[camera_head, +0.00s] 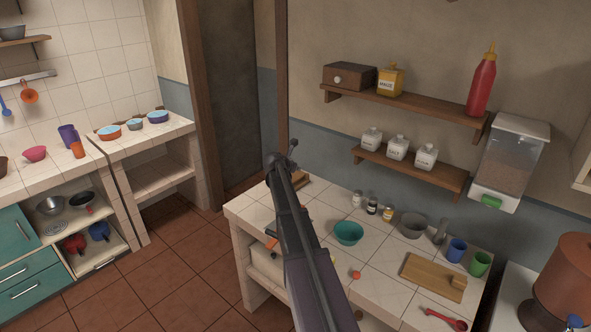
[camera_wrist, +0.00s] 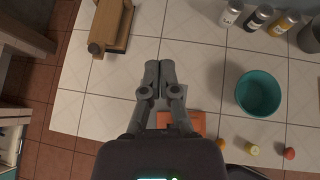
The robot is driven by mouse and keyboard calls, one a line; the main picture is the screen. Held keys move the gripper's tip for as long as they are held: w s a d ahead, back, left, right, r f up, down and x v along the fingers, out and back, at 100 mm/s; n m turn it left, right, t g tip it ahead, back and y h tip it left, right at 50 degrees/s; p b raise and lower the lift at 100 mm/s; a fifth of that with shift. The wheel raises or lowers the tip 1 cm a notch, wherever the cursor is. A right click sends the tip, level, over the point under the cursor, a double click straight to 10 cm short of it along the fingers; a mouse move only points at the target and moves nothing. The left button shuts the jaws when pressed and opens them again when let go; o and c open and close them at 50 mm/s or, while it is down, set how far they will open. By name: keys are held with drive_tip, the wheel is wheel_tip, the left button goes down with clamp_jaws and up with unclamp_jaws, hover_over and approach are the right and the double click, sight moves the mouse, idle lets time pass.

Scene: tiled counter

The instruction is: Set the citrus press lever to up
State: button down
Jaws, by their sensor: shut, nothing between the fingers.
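I cannot tell the lever's angle surely. My gripper (camera_wrist: 159,68) is shut and empty, fingers together above the counter, right of and nearer than the wooden device, apart from it in the picture.
A teal bowl (camera_head: 348,233) stands right of my arm, with small jars (camera_head: 372,207) behind it. An orange-brown item (camera_wrist: 185,123) lies below my fingers in the wrist view. A cutting board (camera_head: 425,275) and cups (camera_head: 456,250) stand farther right. Bare tiles lie around the device.

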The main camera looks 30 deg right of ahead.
drive_tip(key=s+a+f+b, duration=0.2)
drive_tip(key=a+f+b, duration=0.2)
drive_tip(key=f+b, duration=0.3)
drive_tip(key=shift+s+a+f, duration=0.3)
drive_tip(key=shift+a+f, duration=0.05)
idle(0.5)
